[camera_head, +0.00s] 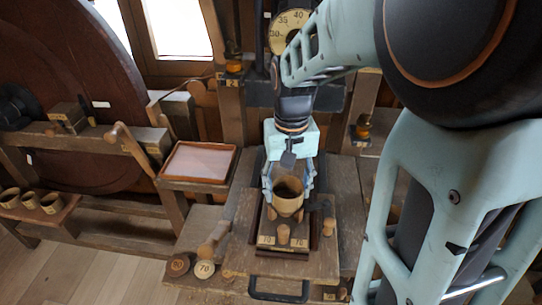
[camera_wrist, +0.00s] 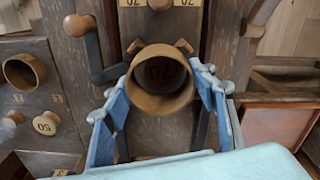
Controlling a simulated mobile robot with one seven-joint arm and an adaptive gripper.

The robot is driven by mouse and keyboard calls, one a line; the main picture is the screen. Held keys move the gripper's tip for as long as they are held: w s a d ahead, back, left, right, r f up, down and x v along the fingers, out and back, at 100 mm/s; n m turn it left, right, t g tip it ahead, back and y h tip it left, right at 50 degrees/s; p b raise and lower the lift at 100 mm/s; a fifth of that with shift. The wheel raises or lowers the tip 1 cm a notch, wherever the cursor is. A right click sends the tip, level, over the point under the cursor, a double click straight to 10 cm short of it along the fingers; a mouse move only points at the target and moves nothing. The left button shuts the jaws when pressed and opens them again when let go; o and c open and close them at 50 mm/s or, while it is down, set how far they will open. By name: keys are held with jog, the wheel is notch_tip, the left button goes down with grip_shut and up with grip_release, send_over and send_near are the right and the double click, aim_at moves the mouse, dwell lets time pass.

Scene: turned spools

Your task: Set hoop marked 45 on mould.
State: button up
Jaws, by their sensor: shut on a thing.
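A wooden hoop (camera_head: 288,193), open at the top like a ring, is between the fingers of my gripper (camera_head: 287,182). In the wrist view the hoop (camera_wrist: 160,84) fills the middle, with blue fingers touching it on both sides. A dark marking shows through its opening, too dim to read. The hoop's own number cannot be read. The hoop is over a dark board with wooden pegs, one peg (camera_head: 283,235) in front of it; I cannot tell whether it touches the board. I cannot tell which part is the mould; whatever lies under the hoop is hidden.
Number plates (camera_head: 266,241) marked 70 edge the board. A pale tray (camera_head: 200,163) stands left. Several cup-like hoops (camera_head: 31,200) sit on a far-left shelf. A crank handle (camera_wrist: 82,25) shows near the hoop.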

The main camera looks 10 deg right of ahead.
jog(key=shift+f, duration=0.3)
jog(key=o, duration=0.8)
jog(key=shift+r, duration=0.1)
notch_tip(320, 180, up, 12)
jog(key=shift+r+p, duration=0.25)
jog(key=shift+p, duration=0.1)
dwell(0.4)
